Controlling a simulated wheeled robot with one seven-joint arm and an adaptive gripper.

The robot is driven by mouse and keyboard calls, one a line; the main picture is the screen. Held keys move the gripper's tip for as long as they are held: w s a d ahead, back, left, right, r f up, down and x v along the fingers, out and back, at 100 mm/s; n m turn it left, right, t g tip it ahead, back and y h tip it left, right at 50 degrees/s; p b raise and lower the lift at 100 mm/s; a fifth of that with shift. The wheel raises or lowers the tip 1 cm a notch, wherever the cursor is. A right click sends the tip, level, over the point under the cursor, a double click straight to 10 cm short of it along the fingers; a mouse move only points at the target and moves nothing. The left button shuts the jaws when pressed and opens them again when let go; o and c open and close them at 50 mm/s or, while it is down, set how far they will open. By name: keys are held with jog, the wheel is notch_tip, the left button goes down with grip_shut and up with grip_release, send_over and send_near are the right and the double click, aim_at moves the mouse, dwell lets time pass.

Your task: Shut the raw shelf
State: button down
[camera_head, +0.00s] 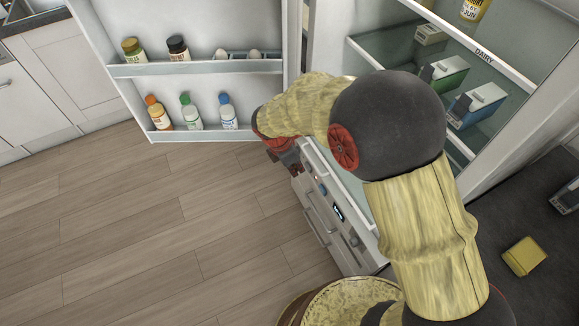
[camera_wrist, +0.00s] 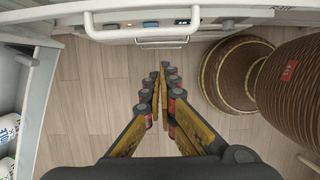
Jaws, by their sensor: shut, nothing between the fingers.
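The open fridge has a pull-out shelf marked DAIRY (camera_head: 484,55). Below it, a lower shelf with a white front edge (camera_head: 345,187) shows partly behind my arm; I cannot read its label here. In the wrist view a white shelf front (camera_wrist: 245,13) runs along the top, with small lettering at its right end that I cannot read clearly. My gripper (camera_head: 287,158) is at the front of the fridge, near that lower shelf's front edge. In the wrist view my gripper (camera_wrist: 162,72) is shut and empty, its fingers pointing toward the white fronts and handles.
The open fridge door (camera_head: 200,67) stands to the left, holding bottles, jars and eggs. White drawer fronts with handles (camera_head: 318,212) are below the fridge shelves. Cartons (camera_head: 476,103) sit on a shelf. A yellow block (camera_head: 524,256) lies on the dark worktop. Floor is clear at left.

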jog(key=d, duration=0.1)
jog(key=w+d, duration=0.1)
jog(key=shift+d+f+b, duration=0.1)
jog(key=shift+d+b, duration=0.2)
jog(key=shift+b, duration=0.1)
jog(key=shift+d, duration=0.1)
jog(key=w+d+p, duration=0.3)
jog(key=d+p, duration=0.1)
jog(key=d, duration=0.3)
jog(key=w+d+p, duration=0.3)
jog(key=d+p, duration=0.1)
jog(key=d, duration=0.4)
jog(key=w+d+p, duration=0.3)
jog(key=d+p, duration=0.1)
jog(key=d, duration=0.3)
jog(key=shift+w+d, duration=0.2)
jog(key=shift+d, duration=0.05)
jog(key=shift+w+d+f+p, duration=0.15)
jog(key=shift+d+p, duration=0.15)
jog(key=shift+d, duration=0.15)
jog(key=shift+a, duration=0.1)
